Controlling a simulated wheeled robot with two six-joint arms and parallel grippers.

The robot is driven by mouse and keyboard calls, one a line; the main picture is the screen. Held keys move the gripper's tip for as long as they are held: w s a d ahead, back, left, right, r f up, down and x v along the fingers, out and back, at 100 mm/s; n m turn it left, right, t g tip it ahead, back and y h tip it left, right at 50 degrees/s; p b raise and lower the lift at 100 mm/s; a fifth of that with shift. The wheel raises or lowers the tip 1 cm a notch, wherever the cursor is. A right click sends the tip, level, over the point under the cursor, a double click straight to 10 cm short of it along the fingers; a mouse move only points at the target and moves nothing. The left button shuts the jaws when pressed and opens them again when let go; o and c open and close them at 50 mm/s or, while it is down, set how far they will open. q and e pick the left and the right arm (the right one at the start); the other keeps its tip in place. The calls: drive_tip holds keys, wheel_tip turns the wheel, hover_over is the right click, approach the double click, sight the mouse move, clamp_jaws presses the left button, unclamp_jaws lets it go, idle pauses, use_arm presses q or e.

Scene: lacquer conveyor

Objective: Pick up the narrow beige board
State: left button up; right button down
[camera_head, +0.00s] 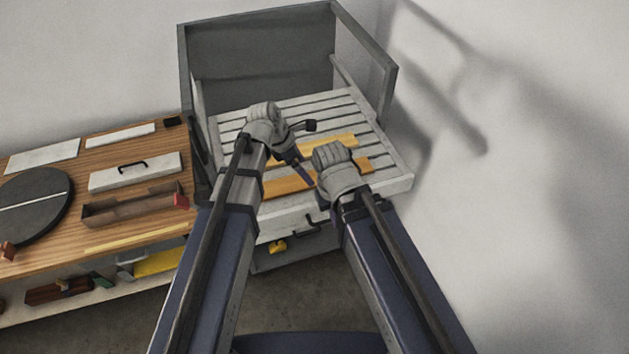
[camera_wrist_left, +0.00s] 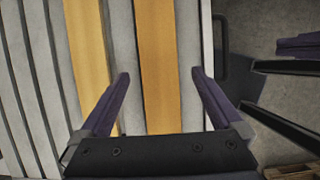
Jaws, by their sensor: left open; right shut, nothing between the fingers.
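Two narrow tan-orange boards lie flat and parallel on the grey slatted bed (camera_head: 390,172). The farther board (camera_head: 338,143) shows at the left in the left wrist view (camera_wrist_left: 88,45). The nearer board (camera_head: 284,186) lies by the bed's front edge and is partly hidden by my grippers; it shows in the middle of the left wrist view (camera_wrist_left: 158,45). My left gripper (camera_head: 309,150) is open above the bed. In the left wrist view its fingers (camera_wrist_left: 160,74) appear on either side of the nearer board. My right gripper (camera_head: 330,186) is shut and empty near the front edge.
Grey panels (camera_head: 262,70) stand behind the bed. A dark drawer handle (camera_head: 302,232) is on its front. At left, a wooden workbench (camera_head: 90,215) holds a round black plate (camera_head: 35,205), white boards and a thin yellow strip (camera_head: 135,240). A wall rises at right.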

sight(314, 177)
use_arm(q)
drive_tip(key=shift+f, duration=0.1)
drive_tip(key=b+x, duration=0.4)
drive_tip(key=x, duration=0.1)
drive_tip(key=shift+w+d+b, duration=0.15)
drive_tip(key=shift+b, duration=0.25)
drive_tip(key=shift+c, duration=0.2)
drive_tip(key=c, duration=1.5)
drive_tip(key=shift+r, duration=0.25)
wheel_tip(314, 177, up, 10)
drive_tip(key=p, duration=1)
